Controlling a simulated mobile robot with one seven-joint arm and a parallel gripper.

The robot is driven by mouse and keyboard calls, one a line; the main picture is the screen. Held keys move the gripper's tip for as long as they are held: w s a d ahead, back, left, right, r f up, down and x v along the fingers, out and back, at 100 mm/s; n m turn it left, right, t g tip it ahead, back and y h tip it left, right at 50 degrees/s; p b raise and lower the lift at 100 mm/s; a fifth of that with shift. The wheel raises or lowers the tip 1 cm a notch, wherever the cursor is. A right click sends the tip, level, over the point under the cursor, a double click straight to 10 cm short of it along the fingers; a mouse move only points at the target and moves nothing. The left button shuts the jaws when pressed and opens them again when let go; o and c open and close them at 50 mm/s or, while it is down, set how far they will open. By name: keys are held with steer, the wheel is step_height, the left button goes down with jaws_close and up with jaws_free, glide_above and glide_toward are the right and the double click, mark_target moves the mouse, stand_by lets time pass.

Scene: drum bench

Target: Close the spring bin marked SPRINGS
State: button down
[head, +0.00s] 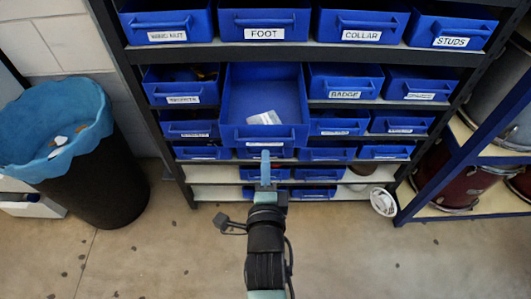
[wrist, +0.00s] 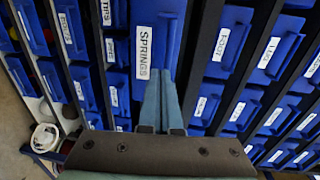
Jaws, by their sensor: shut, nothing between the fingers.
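The blue spring bin (head: 233,90) is pulled out of the middle of the rack in the head view. Its inside shows, with a pale packet (head: 264,117) on its floor. Its front label is hard to read there, but in the wrist view the label of the spring bin (wrist: 144,52) reads SPRINGS. My gripper (head: 265,154) is shut and empty, with its fingertips at the lower front of the bin, by its handle. In the wrist view my gripper (wrist: 168,78) points at the bin front beside the label. I cannot tell whether the fingers touch it.
Other blue bins, such as FOOT (head: 264,20) and COLLAR (head: 361,24), fill the dark rack around it. A black waste bin (head: 120,170) with a blue liner stands at left. A drum shelf (head: 450,170) stands at right. The floor in front is mostly clear.

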steer(key=shift+w+r, duration=0.15)
steer(key=shift+w, duration=0.85)
